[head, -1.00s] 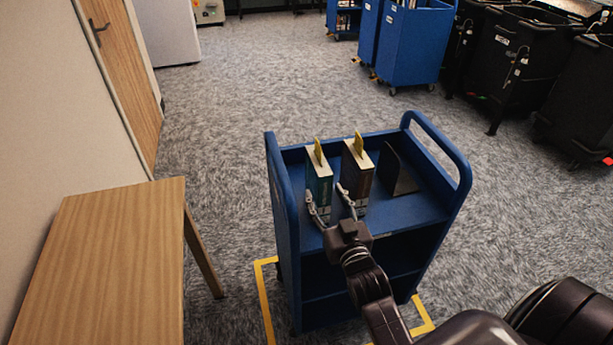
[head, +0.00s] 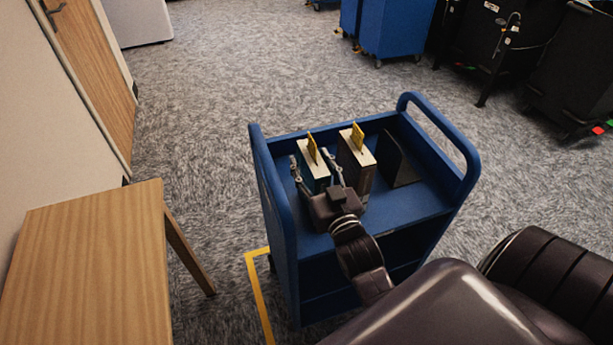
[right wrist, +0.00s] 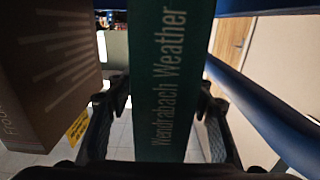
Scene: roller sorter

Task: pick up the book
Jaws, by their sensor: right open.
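A green book (head: 315,168) with a yellow slip stands upright on the top shelf of a blue cart (head: 420,207). In the right wrist view its spine (right wrist: 172,70) reads "Wendrabach Weather". My right gripper (head: 310,156) is open, with one finger on each side of this book. In the right wrist view the fingers (right wrist: 163,90) flank the spine, with gaps visible. A brown book (head: 356,167), also with a yellow slip, stands close to the right in the head view; it shows at the left in the right wrist view (right wrist: 50,75). My left gripper is out of view.
A black bookend (head: 398,165) stands right of the books. The cart has raised side panels. A wooden table (head: 95,265) is at the left. Blue carts (head: 395,25) and black bins (head: 575,75) stand at the back right. Open carpet lies behind the cart.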

